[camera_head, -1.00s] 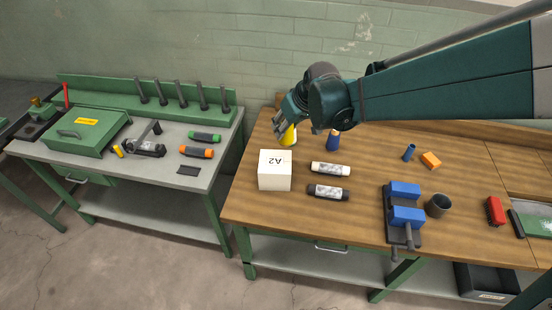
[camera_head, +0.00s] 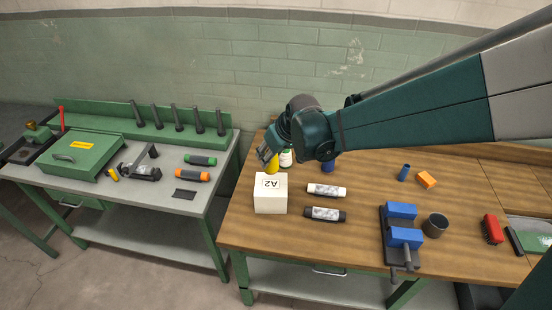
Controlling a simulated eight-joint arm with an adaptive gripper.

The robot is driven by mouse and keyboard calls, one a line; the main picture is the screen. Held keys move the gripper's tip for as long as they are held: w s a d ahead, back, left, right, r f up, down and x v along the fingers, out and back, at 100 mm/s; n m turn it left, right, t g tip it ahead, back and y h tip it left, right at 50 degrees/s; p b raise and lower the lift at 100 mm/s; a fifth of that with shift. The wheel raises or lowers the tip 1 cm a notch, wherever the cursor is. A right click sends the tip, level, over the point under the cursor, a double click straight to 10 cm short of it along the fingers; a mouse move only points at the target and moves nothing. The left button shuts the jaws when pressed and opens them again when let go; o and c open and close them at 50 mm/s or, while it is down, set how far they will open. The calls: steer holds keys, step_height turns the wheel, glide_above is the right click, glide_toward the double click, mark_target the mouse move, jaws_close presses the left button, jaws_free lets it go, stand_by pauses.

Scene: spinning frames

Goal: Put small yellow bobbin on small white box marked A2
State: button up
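The small yellow bobbin (camera_head: 272,167) is at the fingertips of my gripper (camera_head: 267,157), just beyond the far edge of the white box as seen here. My gripper appears shut on its upper part, and the fingers hide its top. The small white box marked A2 (camera_head: 271,201) stands on the left part of the wooden bench, with nothing on its top. The label A2 shows upside down. I cannot tell the exact height of the bobbin above the bench.
A white and green bobbin (camera_head: 286,158) stands right of the yellow one, and a blue bobbin (camera_head: 328,165) farther right. White (camera_head: 327,191) and black (camera_head: 325,214) tubes lie right of the box. A blue vise (camera_head: 401,236) and dark cup (camera_head: 436,225) are farther right.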

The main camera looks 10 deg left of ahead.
mark_target(271, 170)
steer(key=shift+f, duration=1.65)
steer(key=shift+f, duration=0.15)
steer(key=shift+f, duration=1.95)
steer(key=shift+f, duration=0.15)
steer(key=o, duration=1)
steer(key=shift+c, duration=0.2)
steer(key=shift+r, duration=0.25)
steer(key=v, duration=1.1)
steer(key=shift+r, duration=0.35)
steer(key=shift+s+d, duration=0.15)
steer(key=shift+s, duration=0.05)
